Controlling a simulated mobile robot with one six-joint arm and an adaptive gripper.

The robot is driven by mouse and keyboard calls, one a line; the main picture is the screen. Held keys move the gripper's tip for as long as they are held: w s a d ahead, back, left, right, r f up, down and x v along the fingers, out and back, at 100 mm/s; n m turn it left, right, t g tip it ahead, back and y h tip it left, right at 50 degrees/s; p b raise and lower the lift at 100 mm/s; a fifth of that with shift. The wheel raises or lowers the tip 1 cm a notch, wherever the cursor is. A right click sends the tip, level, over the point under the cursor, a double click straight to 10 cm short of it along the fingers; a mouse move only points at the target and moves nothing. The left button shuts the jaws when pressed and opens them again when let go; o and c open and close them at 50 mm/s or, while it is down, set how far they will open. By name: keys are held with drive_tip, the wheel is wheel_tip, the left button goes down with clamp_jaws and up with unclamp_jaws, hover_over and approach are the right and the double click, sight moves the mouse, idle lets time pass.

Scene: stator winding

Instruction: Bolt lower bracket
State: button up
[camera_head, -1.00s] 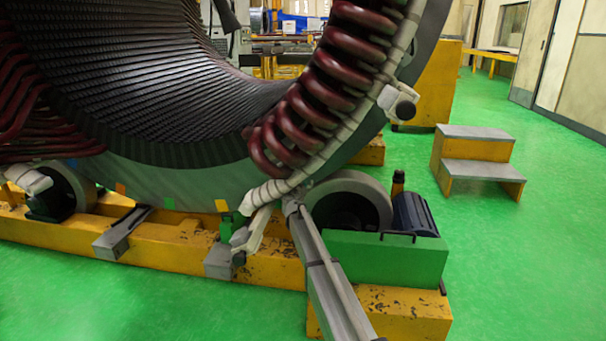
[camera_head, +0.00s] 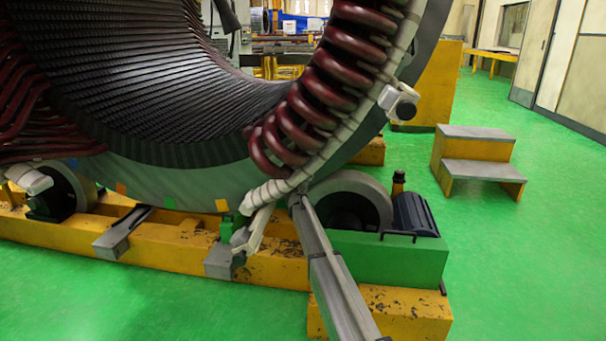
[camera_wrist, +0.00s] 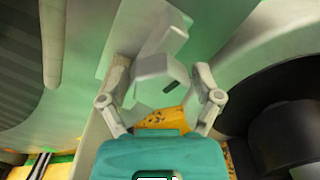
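In the wrist view, my gripper (camera_wrist: 161,78) has its two pale fingers spread wide on either side of a white angular bracket (camera_wrist: 155,80). A dark slot shows in the bracket's face. Whether either finger touches it cannot be told. The teal body (camera_wrist: 155,155) of my gripper fills the bottom of that view. In the head view, a pale bracket-like piece (camera_head: 252,235) sits low by the stator ring (camera_head: 190,186), left of the roller. My gripper cannot be made out clearly there. No bolt can be made out.
A large grey roller (camera_head: 372,200) and green block (camera_head: 400,258) stand on the yellow base (camera_head: 395,310) at the right. Another white bracket (camera_head: 398,102) is on the ring's right side. Steps (camera_head: 480,172) stand farther right on open green floor.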

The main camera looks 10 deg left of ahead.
drive_tip(key=c, duration=0.6)
drive_tip(key=shift+a, duration=0.2)
drive_tip(key=shift+c, duration=0.5)
drive_tip(key=shift+d, duration=0.1)
